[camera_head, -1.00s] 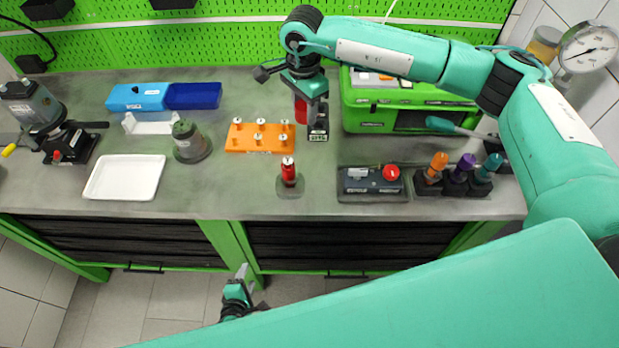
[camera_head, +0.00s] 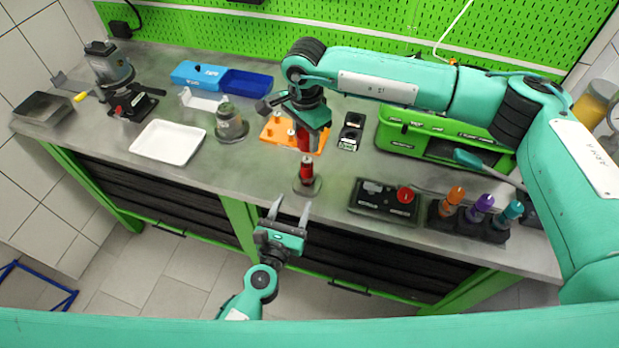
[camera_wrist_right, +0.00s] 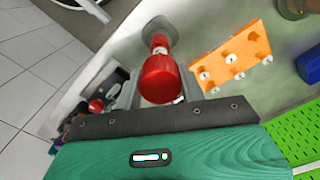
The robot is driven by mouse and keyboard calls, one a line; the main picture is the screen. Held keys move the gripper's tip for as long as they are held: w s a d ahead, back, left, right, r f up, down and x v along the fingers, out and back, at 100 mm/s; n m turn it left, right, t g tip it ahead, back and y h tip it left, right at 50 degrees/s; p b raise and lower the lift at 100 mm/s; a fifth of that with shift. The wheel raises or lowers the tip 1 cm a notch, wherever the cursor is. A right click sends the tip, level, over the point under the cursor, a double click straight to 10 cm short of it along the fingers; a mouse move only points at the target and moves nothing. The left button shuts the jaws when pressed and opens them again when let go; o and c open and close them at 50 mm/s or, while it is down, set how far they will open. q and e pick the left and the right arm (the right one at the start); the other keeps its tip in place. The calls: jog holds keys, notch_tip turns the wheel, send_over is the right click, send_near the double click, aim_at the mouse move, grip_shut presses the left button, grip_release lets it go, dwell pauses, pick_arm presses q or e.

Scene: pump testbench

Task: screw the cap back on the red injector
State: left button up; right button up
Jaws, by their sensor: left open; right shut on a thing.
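The red injector (camera_head: 306,172) stands upright in a round grey holder (camera_head: 309,187) near the bench's front edge. My right gripper (camera_head: 304,133) is shut on the red cap (camera_head: 304,142) and holds it just above the injector's top. In the right wrist view the cap (camera_wrist_right: 160,80) sits between the fingers and partly covers the injector (camera_wrist_right: 160,43); I cannot tell whether they touch. My left gripper (camera_head: 288,214) is open and empty, in front of the bench edge, a little below the injector's holder in the picture.
An orange rack (camera_head: 275,133) with small pegs stands behind the injector, partly hidden by my right gripper. A white tray (camera_head: 168,143) lies left. A black stand (camera_head: 350,132) is behind.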

aim_at(305, 176)
pick_arm(q)
jog(key=shift+w, duration=0.1)
jog(key=x, duration=1.2)
jog(key=shift+c, duration=0.2)
grip_shut()
jog(key=shift+f, duration=0.1)
pick_arm(e)
jog(key=shift+f, duration=2.45)
jog(key=shift+f, duration=0.9)
jog(key=shift+f, duration=0.6)
